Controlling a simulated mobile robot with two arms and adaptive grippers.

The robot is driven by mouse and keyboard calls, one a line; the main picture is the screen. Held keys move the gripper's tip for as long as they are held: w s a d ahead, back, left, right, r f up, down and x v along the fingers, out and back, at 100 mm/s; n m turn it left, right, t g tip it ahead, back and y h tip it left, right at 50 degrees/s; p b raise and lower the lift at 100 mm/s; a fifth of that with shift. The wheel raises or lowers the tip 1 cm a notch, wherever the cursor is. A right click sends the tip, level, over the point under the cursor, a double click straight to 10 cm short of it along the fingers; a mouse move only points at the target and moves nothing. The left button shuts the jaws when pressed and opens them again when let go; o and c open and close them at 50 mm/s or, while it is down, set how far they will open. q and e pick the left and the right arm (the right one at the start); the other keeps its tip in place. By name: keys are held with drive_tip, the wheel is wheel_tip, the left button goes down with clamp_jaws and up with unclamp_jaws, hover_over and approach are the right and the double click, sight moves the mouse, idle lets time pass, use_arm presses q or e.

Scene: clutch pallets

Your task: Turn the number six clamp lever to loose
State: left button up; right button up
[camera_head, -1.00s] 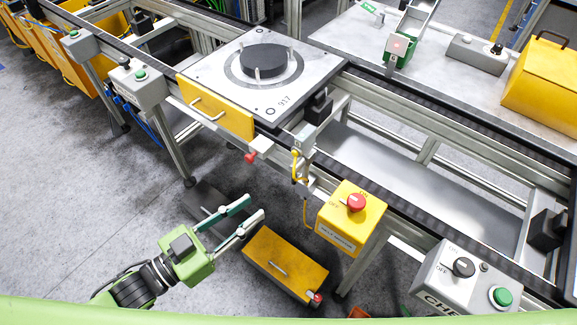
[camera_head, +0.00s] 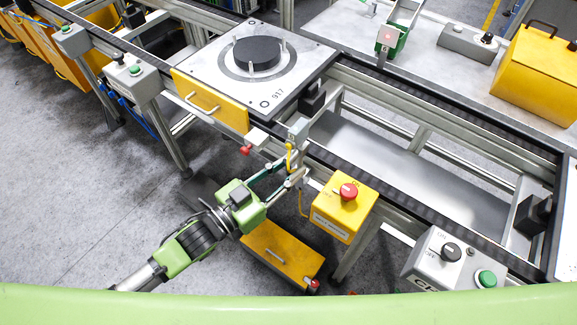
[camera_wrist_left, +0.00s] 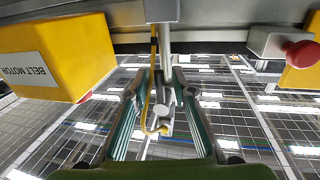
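A grey bracket (camera_head: 298,131) with a hanging post and yellow cable (camera_head: 289,158) is at the conveyor's near edge. My left gripper (camera_head: 290,167) is open there, its fingers apart. In the left wrist view the gripper (camera_wrist_left: 161,80) has the post (camera_wrist_left: 165,45), the yellow cable (camera_wrist_left: 152,75) and a small grey fitting (camera_wrist_left: 159,108) between its fingers. I cannot tell whether they touch. A red knob (camera_head: 245,150) sticks out to the left; it also shows in the wrist view (camera_wrist_left: 301,53).
A yellow belt motor box (camera_head: 338,213) with a red button stands close right of the gripper, also in the wrist view (camera_wrist_left: 52,60). A yellow-topped box (camera_head: 283,252) lies below. A pallet (camera_head: 262,100) sits on the conveyor. Floor at left is clear.

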use_arm(q)
clamp_jaws()
drive_tip(key=shift+d+n, duration=0.1)
drive_tip(key=shift+n, duration=0.2)
drive_tip(key=shift+s+d+r+n+t+y, duration=0.15)
drive_tip(key=shift+s+d+r+n+t, duration=0.35)
drive_tip(key=shift+n, duration=2.35)
drive_tip(key=shift+s+d+r+n+t+y, duration=0.15)
drive_tip(key=shift+d+r+n+t, duration=0.45)
drive_tip(key=shift+n, duration=2.2)
drive_tip(key=shift+s+d+r+n+t+y, duration=0.15)
drive_tip(key=shift+s+r+n+t, duration=0.45)
drive_tip(key=shift+n, duration=2.25)
drive_tip(key=shift+w+f, duration=0.15)
drive_tip(key=shift+w, duration=0.05)
